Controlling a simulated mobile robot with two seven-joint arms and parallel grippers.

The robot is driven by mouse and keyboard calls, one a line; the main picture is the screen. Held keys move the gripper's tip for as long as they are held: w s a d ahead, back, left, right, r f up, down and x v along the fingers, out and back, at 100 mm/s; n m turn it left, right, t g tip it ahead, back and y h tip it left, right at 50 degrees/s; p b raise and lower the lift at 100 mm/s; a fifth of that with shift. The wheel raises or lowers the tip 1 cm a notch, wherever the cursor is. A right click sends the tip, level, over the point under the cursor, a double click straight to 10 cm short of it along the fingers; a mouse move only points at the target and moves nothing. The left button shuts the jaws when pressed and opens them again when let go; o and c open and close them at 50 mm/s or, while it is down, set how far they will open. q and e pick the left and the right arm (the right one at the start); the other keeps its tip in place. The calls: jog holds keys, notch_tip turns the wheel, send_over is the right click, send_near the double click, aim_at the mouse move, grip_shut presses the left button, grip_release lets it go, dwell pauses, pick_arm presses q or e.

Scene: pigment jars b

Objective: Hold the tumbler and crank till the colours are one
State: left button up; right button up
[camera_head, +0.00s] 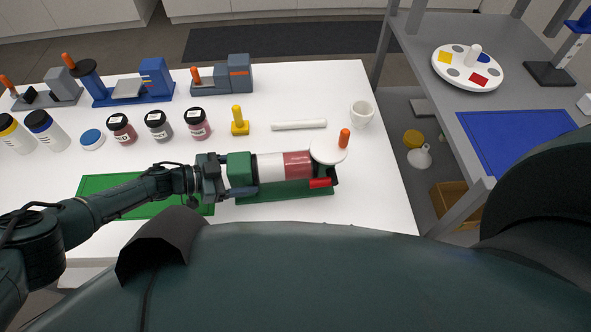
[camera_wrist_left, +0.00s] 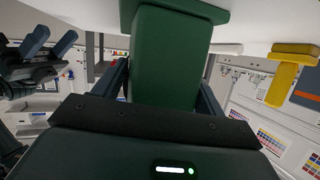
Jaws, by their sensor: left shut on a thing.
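The tumbler (camera_head: 270,167) lies on its green base on the white table, with a drum showing a white band beside a dull red band. A green block (camera_head: 240,168) is at its left end. A white crank disc (camera_head: 328,150) with an upright orange handle (camera_head: 344,138) is at its right end, above a red tab (camera_head: 320,183). My left gripper (camera_head: 228,174) is shut on the green block, which also fills the middle of the left wrist view (camera_wrist_left: 168,55). My right gripper (camera_wrist_left: 50,42) shows at the left of the wrist view, fingers apart and empty.
Several jars (camera_head: 122,128) stand left behind the tumbler. A yellow stamp-like piece (camera_head: 239,122), a white rod (camera_head: 299,125) and a white mug (camera_head: 362,113) lie behind it. A green mat (camera_head: 100,183) is at left. A grey shelf unit (camera_head: 440,90) stands right of the table.

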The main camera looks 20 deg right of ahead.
pick_arm(q)
jog(key=c, duration=0.6)
jog(key=shift+o, duration=0.3)
jog(key=shift+d+r, duration=0.1)
jog(key=shift+r, duration=0.05)
jog(key=shift+f, duration=0.25)
pick_arm(e)
jog(key=shift+f, duration=0.2)
pick_arm(q)
jog(key=shift+s+a+f+b, duration=0.1)
jog(key=shift+a+f+b, duration=0.1)
jog(key=shift+b, duration=0.1)
